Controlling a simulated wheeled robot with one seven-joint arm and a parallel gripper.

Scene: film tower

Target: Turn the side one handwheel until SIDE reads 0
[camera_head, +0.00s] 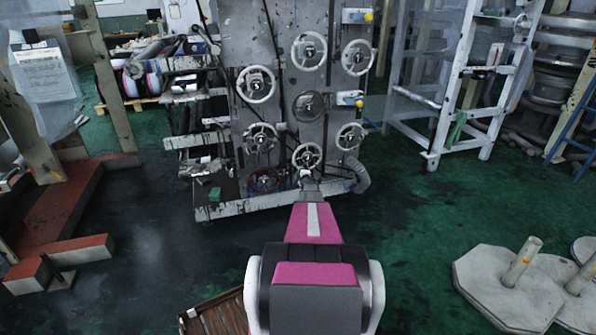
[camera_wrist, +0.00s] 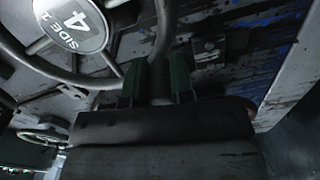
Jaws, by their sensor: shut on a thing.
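My gripper (camera_head: 306,176) is at the bottom of the lower middle handwheel (camera_head: 296,149) on the grey machine panel. In the wrist view, the green fingers of my gripper (camera_wrist: 157,82) are shut on the rim of a dark handwheel, one finger on each side. The lettering on the wheels is too small to read in the head view, so I cannot tell which one is side one.
Several other handwheels sit close by, including an upper left one (camera_head: 256,84) and a lower right one (camera_head: 350,137). A white frame (camera_head: 447,118) stands to the right, and a red-topped step (camera_head: 82,249) to the left. Green floor between is mostly clear.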

